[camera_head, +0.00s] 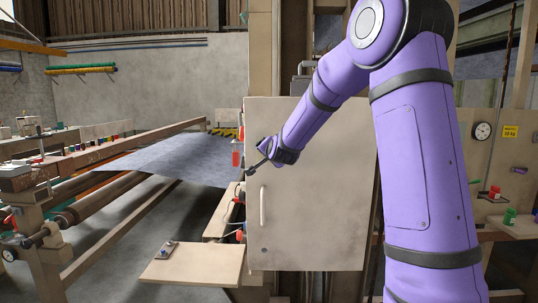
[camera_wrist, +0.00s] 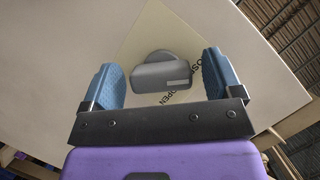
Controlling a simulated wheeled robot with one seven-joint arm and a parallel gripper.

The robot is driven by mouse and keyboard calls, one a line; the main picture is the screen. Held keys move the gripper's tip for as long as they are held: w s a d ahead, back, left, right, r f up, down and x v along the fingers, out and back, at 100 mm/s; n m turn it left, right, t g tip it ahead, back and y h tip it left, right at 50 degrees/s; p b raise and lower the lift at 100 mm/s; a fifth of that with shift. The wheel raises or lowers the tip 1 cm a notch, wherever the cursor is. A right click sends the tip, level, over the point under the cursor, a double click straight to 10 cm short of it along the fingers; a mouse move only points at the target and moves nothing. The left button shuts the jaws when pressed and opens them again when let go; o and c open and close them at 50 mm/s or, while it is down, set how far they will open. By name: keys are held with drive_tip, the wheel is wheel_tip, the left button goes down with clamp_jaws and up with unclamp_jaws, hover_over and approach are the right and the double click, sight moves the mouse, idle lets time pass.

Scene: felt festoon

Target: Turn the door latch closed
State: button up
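The door latch (camera_wrist: 163,72) is a grey turn knob with a flat bar grip on a round base. It sits on a pale square plate (camera_wrist: 130,45) with partly hidden lettering that reads "OPEN" and what looks like the end of "CLOSE". In the wrist view the bar lies nearly level, slightly tilted. My gripper (camera_wrist: 160,78) is open, its two blue padded fingers on either side of the latch with gaps to both ends of the bar. In the head view my gripper (camera_head: 258,164) is at the left part of the beige cabinet door (camera_head: 310,225); the latch is hidden there.
A vertical pull handle (camera_head: 263,206) stands out from the door just below my gripper. A wooden board (camera_head: 195,264) juts out at lower left. A long bench with a grey felt sheet (camera_head: 180,158) lies left of the cabinet. Shelves with small items are at right.

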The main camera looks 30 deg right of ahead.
drive_tip(key=v, duration=1)
drive_tip(key=shift+s, duration=0.4)
drive_tip(key=shift+a, duration=0.1)
drive_tip(key=s+a+r+n+g+y, duration=0.1)
drive_tip(key=s+a+n+g+y, duration=0.25)
drive_tip(key=s+a+n, duration=0.65)
drive_tip(key=s+a+f+n+g, duration=0.1)
drive_tip(key=s+a+g, duration=0.1)
drive_tip(key=s, duration=1)
drive_tip(key=s+a+f+n+g+y, duration=0.1)
drive_tip(key=s+a+f+g, duration=0.1)
drive_tip(key=s, duration=1.1)
drive_tip(key=shift+a+n+g, duration=0.4)
drive_tip(key=shift+a+g, duration=0.15)
drive_tip(key=shift+f, duration=0.1)
